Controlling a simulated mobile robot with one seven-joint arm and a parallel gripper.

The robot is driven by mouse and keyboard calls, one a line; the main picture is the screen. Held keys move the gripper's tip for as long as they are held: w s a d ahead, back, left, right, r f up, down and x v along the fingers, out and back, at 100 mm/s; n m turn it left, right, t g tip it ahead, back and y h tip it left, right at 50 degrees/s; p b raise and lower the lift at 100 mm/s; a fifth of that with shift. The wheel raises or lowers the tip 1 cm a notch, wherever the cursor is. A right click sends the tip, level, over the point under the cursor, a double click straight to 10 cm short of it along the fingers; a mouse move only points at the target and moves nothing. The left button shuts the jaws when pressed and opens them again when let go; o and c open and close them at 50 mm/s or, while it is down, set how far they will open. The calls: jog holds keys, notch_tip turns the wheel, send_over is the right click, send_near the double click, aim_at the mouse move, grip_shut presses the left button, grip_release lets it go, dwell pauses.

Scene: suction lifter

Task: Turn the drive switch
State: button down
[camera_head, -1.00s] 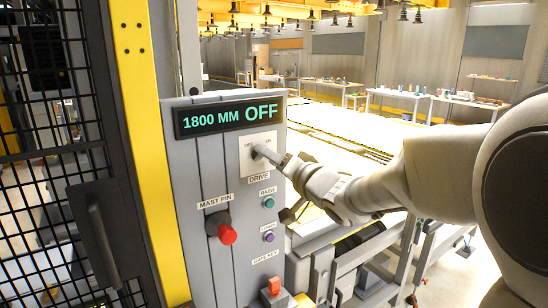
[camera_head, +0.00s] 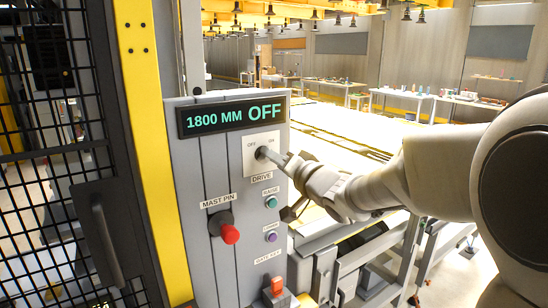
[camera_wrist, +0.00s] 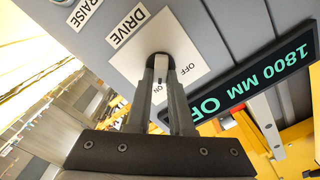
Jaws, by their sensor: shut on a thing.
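The drive switch is a dark round knob (camera_head: 261,153) on a white plate (camera_head: 252,144) marked OFF and ON, above the DRIVE label. In the wrist view its light lever (camera_wrist: 160,72) stands between my two fingers. My gripper (camera_head: 275,158) is shut on the switch, reaching in from the right; it also shows in the wrist view (camera_wrist: 160,88). The display (camera_head: 232,115) above reads 1800 MM OFF. My fingers hide part of the knob, so its exact angle is hard to tell in the head view.
On the same grey panel are a red MAST PIN knob (camera_head: 230,234), a green RAISE button (camera_head: 271,202), a purple button (camera_head: 271,237) and an orange-red gate key (camera_head: 277,286). A black mesh gate (camera_head: 98,215) stands at the left. Machine rails lie right of the panel.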

jog(key=shift+s+a+n+b, duration=0.1)
jog(key=shift+n+b, duration=1.5)
jog(key=shift+n, duration=1.4)
jog(key=shift+s+a+n+b, duration=0.15)
jog(key=shift+n+b, duration=1.45)
jog(key=shift+n, duration=1.4)
jog(key=shift+a+n+b, duration=0.1)
jog(key=shift+n+b, duration=1.5)
jog(key=shift+n, duration=1.4)
jog(key=c, duration=0.8)
grip_release()
jog(key=p+v, duration=0.1)
jog(key=v, duration=1.6)
jog(key=shift+s+d+p, duration=0.2)
jog(key=shift+p, duration=0.1)
